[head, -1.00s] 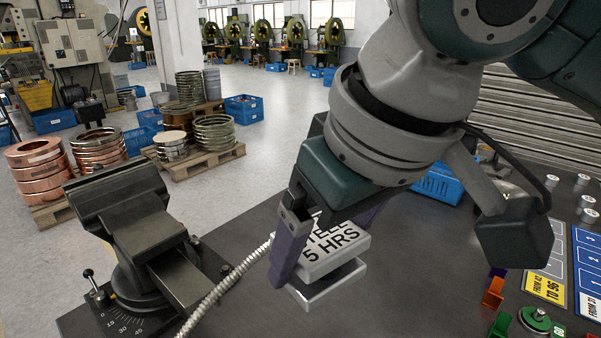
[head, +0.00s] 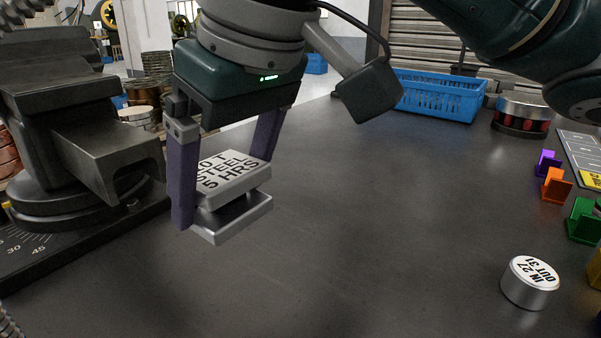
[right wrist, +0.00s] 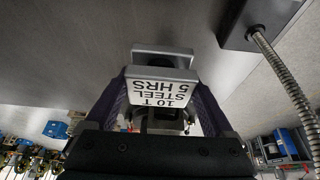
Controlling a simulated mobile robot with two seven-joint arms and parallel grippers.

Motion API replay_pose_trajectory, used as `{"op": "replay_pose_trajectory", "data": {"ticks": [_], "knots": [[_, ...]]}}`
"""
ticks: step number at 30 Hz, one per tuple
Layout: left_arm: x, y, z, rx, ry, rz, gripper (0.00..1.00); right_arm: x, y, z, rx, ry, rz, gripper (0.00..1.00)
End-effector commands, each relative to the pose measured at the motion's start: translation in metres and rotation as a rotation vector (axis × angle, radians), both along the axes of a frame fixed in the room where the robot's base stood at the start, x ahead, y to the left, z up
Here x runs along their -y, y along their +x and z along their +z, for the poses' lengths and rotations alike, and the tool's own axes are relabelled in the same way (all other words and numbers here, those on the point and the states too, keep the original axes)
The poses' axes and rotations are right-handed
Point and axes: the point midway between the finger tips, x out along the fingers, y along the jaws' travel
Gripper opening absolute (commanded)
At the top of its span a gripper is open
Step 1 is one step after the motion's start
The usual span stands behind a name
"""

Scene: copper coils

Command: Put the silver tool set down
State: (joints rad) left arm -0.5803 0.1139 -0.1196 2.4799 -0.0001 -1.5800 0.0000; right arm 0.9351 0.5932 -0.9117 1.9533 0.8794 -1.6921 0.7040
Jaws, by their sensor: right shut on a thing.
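The silver tool set (head: 232,219) is a pair of flat silver blocks, one above the other, with black lettering on the white top face. My right gripper (head: 222,205) is shut on it, with purple fingers on either side. It appears held above the dark bench (head: 370,240); the exact gap below cannot be told. In the right wrist view the tool set (right wrist: 160,74) sits between the fingers, its label reading "10 T STEEL 5 HRS" upside down. My left gripper is not in view.
A dark vise (head: 95,150) stands at the left. A silver cylinder marked "IN 27 OUT 31" (head: 530,283) stands front right. Purple, orange (head: 555,187) and green holders line the right edge. A blue crate (head: 435,95) is at the back. The middle of the bench is clear.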

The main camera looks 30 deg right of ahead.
Motion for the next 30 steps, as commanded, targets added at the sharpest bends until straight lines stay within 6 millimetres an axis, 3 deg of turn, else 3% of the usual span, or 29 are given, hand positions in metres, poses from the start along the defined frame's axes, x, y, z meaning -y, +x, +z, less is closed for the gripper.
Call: {"op": "replay_pose_trajectory", "data": {"ticks": [1,5,13,30], "knots": [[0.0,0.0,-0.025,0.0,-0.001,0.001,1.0,-0.002,0.002,-0.021,0.005,0.004,0.006,0.0],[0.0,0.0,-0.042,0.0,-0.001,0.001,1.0,-0.005,0.005,-0.034,0.005,0.005,0.023,0.0],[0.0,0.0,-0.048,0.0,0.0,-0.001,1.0,-0.006,0.006,-0.041,0.004,0.005,0.031,0.0],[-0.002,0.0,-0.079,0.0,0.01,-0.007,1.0,-0.005,0.006,-0.127,0.002,0.003,0.03,0.0]]}}
